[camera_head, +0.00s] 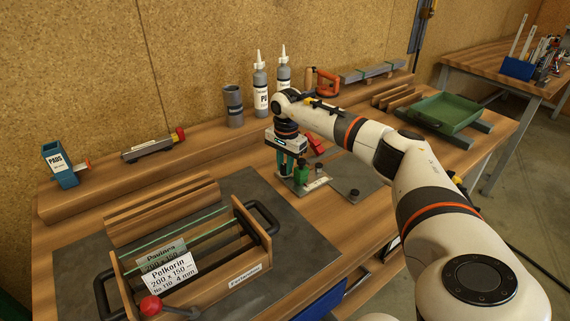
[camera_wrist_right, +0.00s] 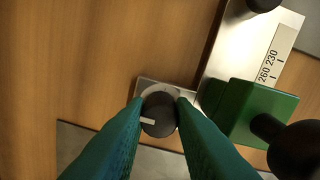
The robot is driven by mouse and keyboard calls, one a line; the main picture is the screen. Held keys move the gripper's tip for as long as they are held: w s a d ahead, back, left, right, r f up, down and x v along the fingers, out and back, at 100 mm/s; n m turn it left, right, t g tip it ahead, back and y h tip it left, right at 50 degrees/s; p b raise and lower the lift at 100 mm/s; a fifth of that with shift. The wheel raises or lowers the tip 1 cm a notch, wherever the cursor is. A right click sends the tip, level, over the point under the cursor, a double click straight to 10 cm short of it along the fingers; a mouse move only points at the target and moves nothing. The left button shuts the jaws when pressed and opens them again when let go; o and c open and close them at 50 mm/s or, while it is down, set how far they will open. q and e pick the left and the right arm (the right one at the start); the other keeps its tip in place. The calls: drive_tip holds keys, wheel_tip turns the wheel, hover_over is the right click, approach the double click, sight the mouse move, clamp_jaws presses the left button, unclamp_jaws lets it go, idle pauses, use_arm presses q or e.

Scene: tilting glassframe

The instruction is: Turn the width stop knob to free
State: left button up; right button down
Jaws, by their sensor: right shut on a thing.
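The width stop knob (camera_wrist_right: 158,113) is a small dark round knob with a white pointer line facing left in the right wrist view. It sits on a small metal plate (camera_wrist_right: 148,84); any labels there are too small to read. My right gripper (camera_head: 289,170) has its green fingers shut on the knob from two sides. In the right wrist view, the green stop block (camera_wrist_right: 245,112) is right of the knob, beside a metal rail (camera_wrist_right: 235,45) with a scale reading 230 and 260. The block also shows in the head view (camera_head: 301,173). My left gripper is not in view.
A wooden glass crate (camera_head: 255,226) with black handles and label cards stands at the front left. Bottles (camera_head: 261,90), a grey cup (camera_head: 233,105) and an orange tool (camera_head: 327,84) stand behind my right gripper. A green tray (camera_head: 445,112) is at the right.

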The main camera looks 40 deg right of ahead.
idle(0.4)
drive_tip(key=c, duration=1.2)
unclamp_jaws()
drive_tip(key=shift+w, duration=0.1)
drive_tip(key=shift+c, duration=0.2)
